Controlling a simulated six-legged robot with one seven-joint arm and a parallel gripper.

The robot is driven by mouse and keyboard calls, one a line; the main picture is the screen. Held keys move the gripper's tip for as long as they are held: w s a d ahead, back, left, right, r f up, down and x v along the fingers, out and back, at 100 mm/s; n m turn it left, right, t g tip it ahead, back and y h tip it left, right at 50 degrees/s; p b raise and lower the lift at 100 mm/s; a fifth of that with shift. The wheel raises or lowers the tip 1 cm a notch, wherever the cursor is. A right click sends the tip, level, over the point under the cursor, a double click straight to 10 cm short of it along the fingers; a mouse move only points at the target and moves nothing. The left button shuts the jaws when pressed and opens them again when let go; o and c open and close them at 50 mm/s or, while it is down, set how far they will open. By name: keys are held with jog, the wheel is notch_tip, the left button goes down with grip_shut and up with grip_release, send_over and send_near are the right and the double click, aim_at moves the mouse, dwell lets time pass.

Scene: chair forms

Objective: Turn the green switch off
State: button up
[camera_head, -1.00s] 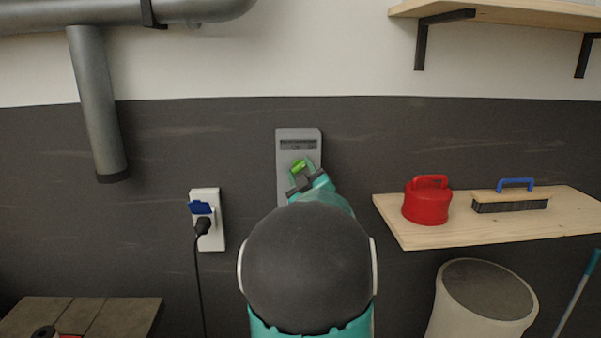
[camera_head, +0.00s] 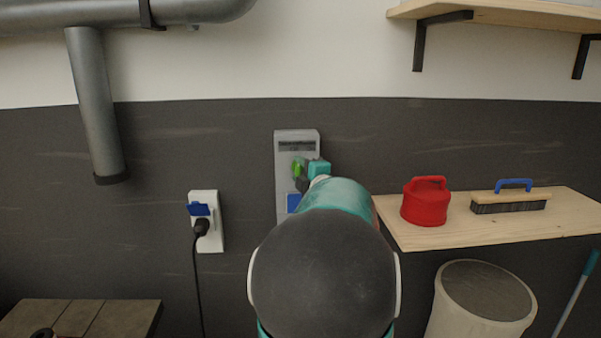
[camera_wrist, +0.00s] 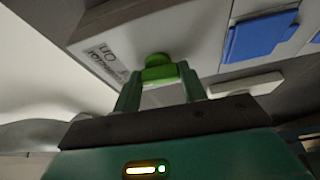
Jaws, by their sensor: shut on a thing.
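The green switch (camera_head: 297,168) is on a grey panel (camera_head: 297,134) on the dark part of the wall, in the middle of the head view. In the wrist view the green switch (camera_wrist: 159,70) sits between the two fingers of my gripper (camera_wrist: 160,88), which is shut on it. A label with the word "On" is on the panel beside it. In the head view my gripper (camera_head: 302,178) is at the panel from the right, and my arm hides the panel's lower right. A blue part (camera_head: 293,202) shows on the panel below the switch.
A white socket (camera_head: 207,236) with a blue cover and a black plug is to the left. A wooden shelf (camera_head: 480,232) at right holds a red lidded container (camera_head: 426,203) and a brush (camera_head: 510,200). A bin (camera_head: 480,300) stands below it.

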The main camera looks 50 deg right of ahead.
jog(key=shift+n, duration=0.5)
jog(key=o, duration=1)
jog(key=v, duration=1.4)
jog(key=shift+r, duration=0.3)
jog(key=shift+w, duration=0.2)
